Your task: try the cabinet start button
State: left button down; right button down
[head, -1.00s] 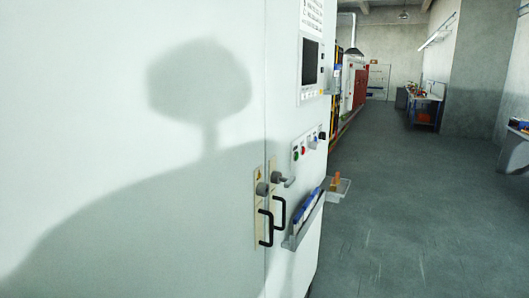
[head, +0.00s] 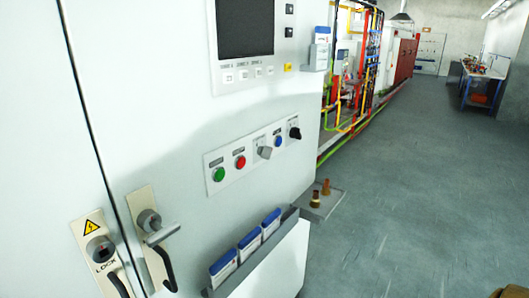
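The white cabinet (head: 155,95) fills the left of the head view. A strip of controls (head: 253,150) sits on its front, below the screen. On the strip, the green button (head: 219,174) is at the left end and the red button (head: 240,162) is beside it. A grey switch (head: 264,152), a blue button (head: 278,141) and a black knob (head: 295,133) follow to the right. The labels above them are too small to read, so I cannot tell which is marked start. Neither of my grippers shows in this view.
A holder (head: 285,262) with blue-and-white booklets juts out below the controls. Door handles (head: 161,238) and a lock plate (head: 101,251) are at lower left. A small shelf (head: 318,203) with brass-coloured pieces sticks out at the cabinet's right. The grey floor (head: 425,190) to the right is open.

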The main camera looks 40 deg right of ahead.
aim_at(220, 174)
jog(key=l, duration=0.7)
jog(key=i+l, duration=0.1)
jog(key=l, duration=0.65)
